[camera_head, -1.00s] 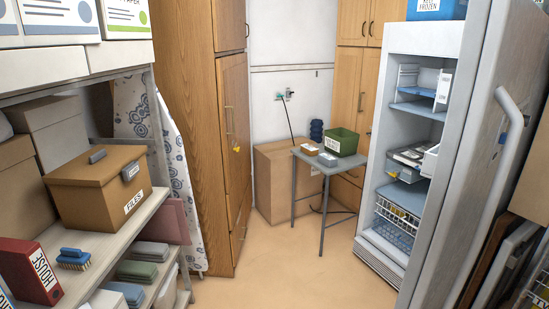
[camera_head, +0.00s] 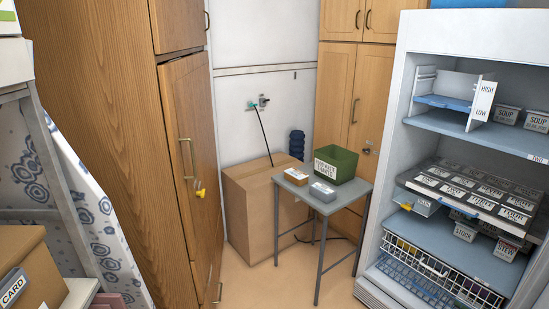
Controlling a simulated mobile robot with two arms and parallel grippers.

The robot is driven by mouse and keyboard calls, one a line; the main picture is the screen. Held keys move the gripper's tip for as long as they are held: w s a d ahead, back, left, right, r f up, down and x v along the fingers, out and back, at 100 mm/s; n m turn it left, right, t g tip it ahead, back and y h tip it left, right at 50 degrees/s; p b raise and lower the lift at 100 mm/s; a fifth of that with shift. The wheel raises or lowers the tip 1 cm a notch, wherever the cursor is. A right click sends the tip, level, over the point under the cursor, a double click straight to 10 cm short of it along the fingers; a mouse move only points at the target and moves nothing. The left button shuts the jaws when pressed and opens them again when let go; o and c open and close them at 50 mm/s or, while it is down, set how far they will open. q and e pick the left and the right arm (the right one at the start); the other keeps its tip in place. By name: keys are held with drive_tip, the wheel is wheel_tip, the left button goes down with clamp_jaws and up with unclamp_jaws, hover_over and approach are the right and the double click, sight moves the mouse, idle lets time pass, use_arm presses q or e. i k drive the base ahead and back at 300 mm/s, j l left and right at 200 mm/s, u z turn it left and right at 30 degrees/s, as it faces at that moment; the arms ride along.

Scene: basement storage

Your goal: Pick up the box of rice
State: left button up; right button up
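I cannot make out anything marked as rice. A small grey table (camera_head: 317,206) stands in the middle. On it are a small brown box (camera_head: 296,177) with a white label, a small grey box (camera_head: 322,192) with a white label, and a green open bin (camera_head: 337,166) with a label on its front. The labels on the two small boxes are too small to read. Neither of my grippers is in view.
An open fridge (camera_head: 403,93) on the right holds labelled tubs and a wire basket (camera_head: 439,272). A tall wooden cabinet (camera_head: 105,115) stands left, with a yellow tag on its door. A large cardboard box (camera_head: 247,213) sits behind the table. Some floor shows in front.

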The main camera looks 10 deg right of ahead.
sight(321, 191)
drive_tip(key=i+z, duration=0.3)
drive_tip(key=i, duration=0.3)
drive_tip(key=i+z, duration=0.3)
drive_tip(key=i, duration=0.3)
